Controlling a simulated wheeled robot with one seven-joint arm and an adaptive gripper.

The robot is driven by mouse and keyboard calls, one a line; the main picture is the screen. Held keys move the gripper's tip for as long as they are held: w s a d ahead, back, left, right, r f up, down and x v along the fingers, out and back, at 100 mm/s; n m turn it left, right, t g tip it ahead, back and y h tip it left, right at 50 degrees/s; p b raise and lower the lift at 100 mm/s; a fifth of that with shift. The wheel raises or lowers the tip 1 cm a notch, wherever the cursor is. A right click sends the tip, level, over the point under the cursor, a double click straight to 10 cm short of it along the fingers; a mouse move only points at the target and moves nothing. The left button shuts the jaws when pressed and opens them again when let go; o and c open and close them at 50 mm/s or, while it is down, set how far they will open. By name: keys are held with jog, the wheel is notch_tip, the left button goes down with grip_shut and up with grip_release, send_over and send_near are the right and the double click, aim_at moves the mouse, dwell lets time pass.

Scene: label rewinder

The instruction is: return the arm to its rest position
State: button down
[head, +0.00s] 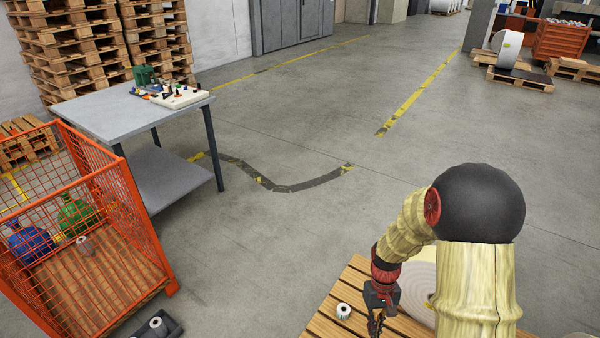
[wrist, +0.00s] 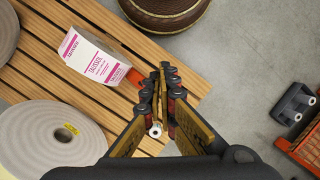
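My gripper (head: 376,322) hangs above the slatted wooden pallet at the bottom of the head view. In the wrist view its two fingers (wrist: 162,78) come together at the tips, with nothing visible held between them. A small white roll (head: 343,311) stands on the slats, left of my gripper in the head view. A small white roll also shows through the gap between the finger bases in the wrist view (wrist: 155,131). My arm is bent, with its forearm reaching down and left.
A large pale roll (wrist: 45,140) and a printed white carton (wrist: 93,54) sit on the pallet (wrist: 118,30). An orange mesh crate (head: 150,235) and a grey table (head: 95,112) stand left. Open floor (head: 290,225) lies between. A dark round object (wrist: 165,12) is beside the pallet.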

notch_tip(320, 180, down, 39)
jog(key=d+n, duration=0.1)
jog(key=n, duration=0.4)
jog(key=w+d+f+n+t+b, duration=0.1)
jog(key=w+f+n+t, duration=0.3)
jog(key=w, duration=0.8)
jog(key=shift+n+g, duration=0.4)
jog(key=shift+n, duration=0.1)
jog(key=f+b, duration=0.2)
jog(key=f, duration=0.4)
jog(key=f+b, duration=0.1)
jog(key=f, duration=0.4)
jog(key=shift+w+d+f+b, duration=0.15)
jog(key=shift+d+f+b, duration=0.05)
jog(key=shift+f+b, duration=0.2)
jog(key=shift+s+d, duration=1.05)
jog(key=shift+d, duration=0.35)
jog(key=shift+s+d, duration=1.05)
jog(key=shift+d, duration=0.3)
jog(key=shift+d, duration=0.1)
